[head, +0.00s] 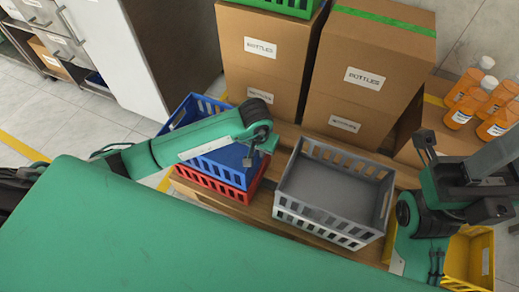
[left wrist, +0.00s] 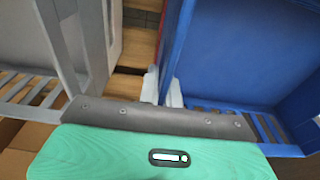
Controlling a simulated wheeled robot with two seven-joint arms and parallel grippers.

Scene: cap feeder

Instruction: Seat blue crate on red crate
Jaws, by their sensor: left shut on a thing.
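The blue crate (head: 187,112) is above the red crate (head: 213,184) at the left end of the wooden surface. Its near side lines up roughly with the red crate's, but I cannot tell whether it is fully seated. My left gripper (head: 248,160) is shut on the blue crate's right wall. In the left wrist view, the pale fingertips (left wrist: 163,90) pinch the wall of the blue crate (left wrist: 235,55), with a thin red strip of the red crate (left wrist: 170,30) beside it. My left forearm hides part of the blue crate. My right arm is at the right; its fingertips are unclear.
An empty grey crate (head: 283,206) stands close to the right, also in the left wrist view (left wrist: 70,35). Cardboard boxes (head: 262,60) stand behind, a green crate (head: 290,4) on one. Orange bottles (head: 463,108) and a yellow crate (head: 483,258) are at the right.

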